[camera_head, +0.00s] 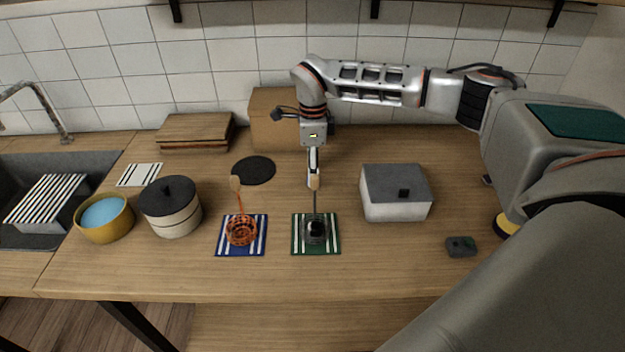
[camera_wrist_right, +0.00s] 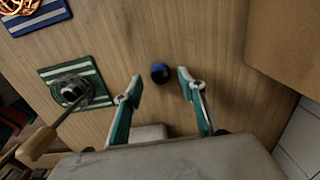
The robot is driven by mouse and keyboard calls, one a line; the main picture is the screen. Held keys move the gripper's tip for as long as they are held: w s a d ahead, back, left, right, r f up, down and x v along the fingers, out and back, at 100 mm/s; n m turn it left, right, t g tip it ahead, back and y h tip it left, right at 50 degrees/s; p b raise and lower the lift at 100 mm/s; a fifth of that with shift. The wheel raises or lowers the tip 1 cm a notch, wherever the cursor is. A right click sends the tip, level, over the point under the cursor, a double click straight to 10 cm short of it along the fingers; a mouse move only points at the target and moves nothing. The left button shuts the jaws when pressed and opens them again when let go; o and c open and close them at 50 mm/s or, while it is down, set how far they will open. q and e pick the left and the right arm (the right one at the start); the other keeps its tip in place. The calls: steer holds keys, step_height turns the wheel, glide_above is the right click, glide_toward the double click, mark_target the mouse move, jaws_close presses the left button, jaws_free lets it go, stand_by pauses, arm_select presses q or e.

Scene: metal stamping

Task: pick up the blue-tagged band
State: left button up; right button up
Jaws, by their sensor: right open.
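A small dark round piece with a blue face, seemingly the blue-tagged band (camera_wrist_right: 160,73), lies on the wooden counter in the right wrist view. It shows between and just beyond the fingertips of my right gripper (camera_wrist_right: 160,79). The fingers are apart and nothing is held. In the head view my right gripper (camera_head: 313,160) points down over the counter, behind the wooden handle of the dark strainer. I cannot make out the band there. The gap between fingertips and band is hard to judge. My left gripper is not in view.
A dark wire strainer (camera_head: 316,232) stands on a green striped mat (camera_head: 297,247), its handle upright near my gripper. An orange strainer (camera_head: 241,231) stands on a blue mat (camera_head: 221,249). A brown box (camera_head: 270,122) is behind; a grey-lidded box (camera_head: 395,207) stands to the right.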

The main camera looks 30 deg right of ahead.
steer(key=shift+f, duration=1.05)
steer(key=c, duration=1)
steer(key=shift+r, duration=0.2)
